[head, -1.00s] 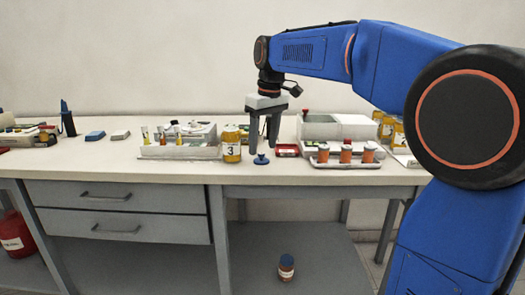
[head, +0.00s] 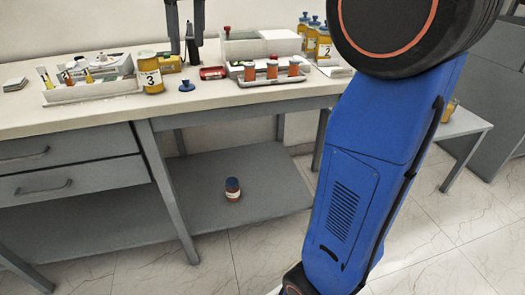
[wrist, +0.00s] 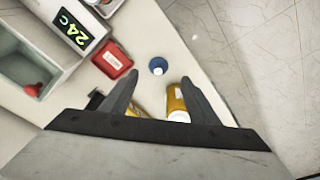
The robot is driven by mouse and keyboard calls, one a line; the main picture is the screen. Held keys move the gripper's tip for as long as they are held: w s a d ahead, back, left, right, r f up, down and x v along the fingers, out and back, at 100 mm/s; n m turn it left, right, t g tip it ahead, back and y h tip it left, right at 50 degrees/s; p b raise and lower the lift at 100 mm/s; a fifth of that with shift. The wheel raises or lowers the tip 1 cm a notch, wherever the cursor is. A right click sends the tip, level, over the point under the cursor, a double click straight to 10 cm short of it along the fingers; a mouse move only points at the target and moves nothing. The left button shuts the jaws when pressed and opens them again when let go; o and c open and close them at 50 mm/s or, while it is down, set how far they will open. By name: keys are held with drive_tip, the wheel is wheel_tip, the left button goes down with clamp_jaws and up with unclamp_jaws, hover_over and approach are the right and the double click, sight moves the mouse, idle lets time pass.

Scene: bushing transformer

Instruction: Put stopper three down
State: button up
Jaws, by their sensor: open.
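The blue stopper (head: 187,86) stands on the bench top near the front edge, just right of the bottle labelled 3 (head: 150,75). It also shows in the wrist view (wrist: 158,66), on the bare white bench. Bottle 3 is amber with a yellowish body and has no blue stopper on it. My gripper (head: 184,55) is open and empty above the blue stopper, apart from it. In the wrist view the stopper lies beyond and between my fingertips (wrist: 158,78), and an amber bottle with a white top (wrist: 177,108) shows beside the right finger.
A red tray (head: 213,73) lies behind the stopper. A rack with several orange-capped jars (head: 272,80) stands to the right, and a white tray of vials (head: 95,92) to the left. Bottles with blue stoppers (head: 310,38) stand at back right. A small jar (head: 232,189) sits on the lower shelf.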

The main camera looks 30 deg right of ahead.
drive_tip(key=s+d+f+m+t, duration=0.1)
drive_tip(key=s+d+f+m, duration=0.1)
drive_tip(key=s+f, duration=1.2)
drive_tip(key=s+d+f+m+t, duration=0.2)
drive_tip(key=s+d+f+m, duration=0.1)
drive_tip(key=s+f, duration=1.1)
drive_tip(key=shift+s+d+f+h, duration=0.25)
drive_tip(key=shift+s+f+h, duration=0.15)
drive_tip(key=shift+s, duration=0.45)
